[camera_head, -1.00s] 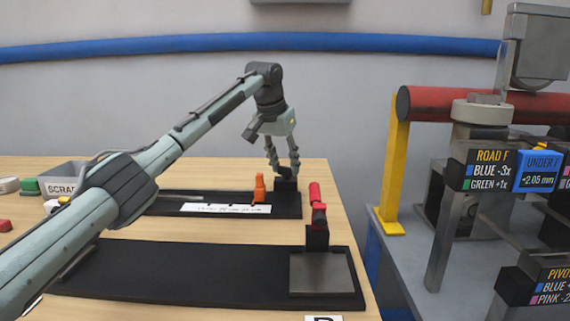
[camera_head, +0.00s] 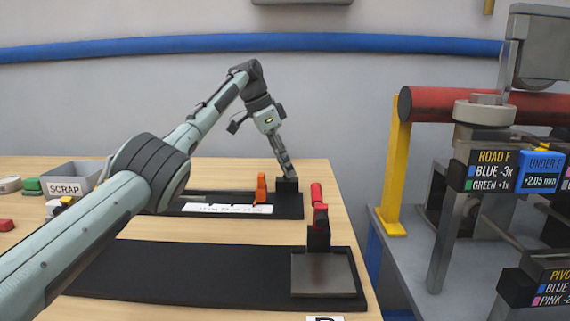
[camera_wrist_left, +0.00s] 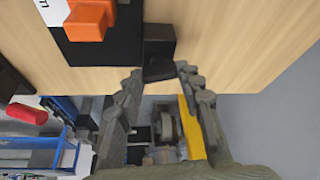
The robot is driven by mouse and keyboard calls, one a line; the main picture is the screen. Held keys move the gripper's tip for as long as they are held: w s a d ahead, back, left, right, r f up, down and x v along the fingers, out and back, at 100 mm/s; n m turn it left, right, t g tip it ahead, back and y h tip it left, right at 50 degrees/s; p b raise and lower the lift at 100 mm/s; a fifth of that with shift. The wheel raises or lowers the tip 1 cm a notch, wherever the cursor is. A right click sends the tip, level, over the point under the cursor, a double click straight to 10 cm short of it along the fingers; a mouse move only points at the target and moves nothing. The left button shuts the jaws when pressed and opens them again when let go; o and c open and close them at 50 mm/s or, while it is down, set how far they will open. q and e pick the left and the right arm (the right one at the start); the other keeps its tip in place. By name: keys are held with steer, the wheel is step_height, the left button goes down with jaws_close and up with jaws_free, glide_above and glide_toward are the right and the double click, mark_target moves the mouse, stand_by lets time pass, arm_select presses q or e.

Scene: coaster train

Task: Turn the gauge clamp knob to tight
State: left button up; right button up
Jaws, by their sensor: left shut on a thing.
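A dark block-like knob (camera_head: 287,186) stands at the right end of the rear black gauge plate (camera_head: 292,208). My left gripper (camera_head: 285,170) reaches down onto it from above, its fingers seen nearly edge-on. In the left wrist view the two fingertips (camera_wrist_left: 160,73) are on either side of the near end of the dark knob (camera_wrist_left: 159,46), shut on it. An orange piece (camera_head: 261,188) stands on the plate to the left, beside a white scale strip (camera_head: 228,209). Any tight or loose marking on the knob is not readable. My right gripper is not in view.
A front black plate (camera_head: 180,272) carries a grey metal pad and an upright with a red handle (camera_head: 317,193). A SCRAP bin (camera_head: 70,180) is at the left. The table's right edge is close to the knob. A stand with a red bar (camera_head: 430,103) is beyond it.

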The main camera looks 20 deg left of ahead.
arm_select(q)
steer(key=shift+m+g, duration=0.3)
steer(key=shift+m, duration=0.4)
stand_by(0.4)
steer(key=o, duration=1.2)
steer(key=shift+c, duration=0.2)
steer(key=shift+a+f+n, duration=0.1)
steer(key=shift+n, duration=0.2)
